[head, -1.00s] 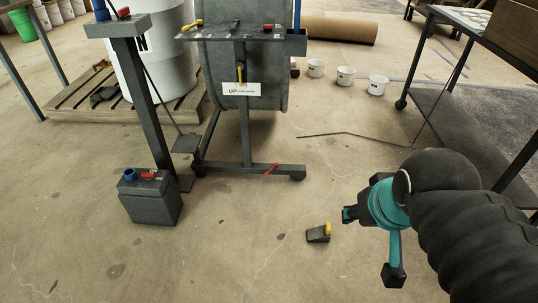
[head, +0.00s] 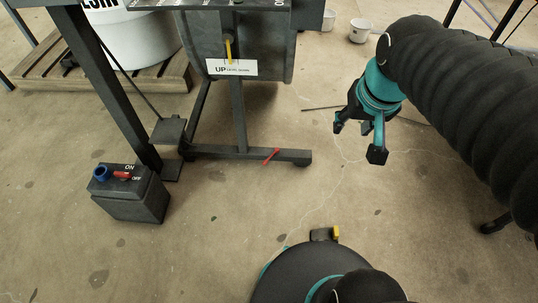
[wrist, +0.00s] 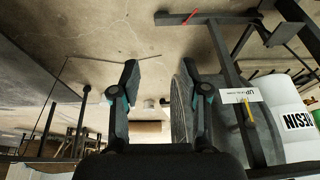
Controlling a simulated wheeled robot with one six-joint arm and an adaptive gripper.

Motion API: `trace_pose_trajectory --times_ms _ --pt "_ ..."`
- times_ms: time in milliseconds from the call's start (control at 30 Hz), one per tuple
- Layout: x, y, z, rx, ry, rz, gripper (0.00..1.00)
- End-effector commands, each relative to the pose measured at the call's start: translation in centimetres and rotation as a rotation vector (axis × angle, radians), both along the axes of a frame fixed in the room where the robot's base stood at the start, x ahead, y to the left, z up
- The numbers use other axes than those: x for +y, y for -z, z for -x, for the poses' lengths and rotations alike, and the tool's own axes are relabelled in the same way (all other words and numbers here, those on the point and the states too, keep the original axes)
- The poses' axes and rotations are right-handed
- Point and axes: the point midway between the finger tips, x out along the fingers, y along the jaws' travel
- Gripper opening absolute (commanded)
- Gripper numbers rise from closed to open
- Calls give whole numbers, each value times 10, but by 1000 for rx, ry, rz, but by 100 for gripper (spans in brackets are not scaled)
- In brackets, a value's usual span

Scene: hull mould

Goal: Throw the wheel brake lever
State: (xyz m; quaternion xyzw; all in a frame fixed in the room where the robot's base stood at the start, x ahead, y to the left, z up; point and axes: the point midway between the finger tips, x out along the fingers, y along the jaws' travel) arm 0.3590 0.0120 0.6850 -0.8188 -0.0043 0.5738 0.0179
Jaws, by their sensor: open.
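A small red lever (head: 270,156) sits on the dark foot bar of the mould stand (head: 240,125), near the bar's right end. It leans up to the right in the head view. It also shows at the top of the wrist view (wrist: 190,16). My gripper (head: 358,140) is open and empty, in the air to the right of the lever and apart from it, fingers pointing down in the head view. In the wrist view my gripper (wrist: 160,68) has its two fingers spread, with floor between them and the lever beyond, to the upper right.
A grey box with a blue knob and red ON/OFF switch (head: 130,192) stands left of the stand. A pedal plate (head: 168,131) lies nearer the stand. Floor between gripper and lever looks clear.

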Motion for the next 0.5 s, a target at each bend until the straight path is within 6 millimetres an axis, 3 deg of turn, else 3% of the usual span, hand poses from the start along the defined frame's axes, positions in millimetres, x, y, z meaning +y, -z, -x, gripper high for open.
trace_pose_trajectory --times_ms 267,500 --pt "16 47 -75 160 17 -27 45" --pt "31 105 -134 291 38 -43 45"
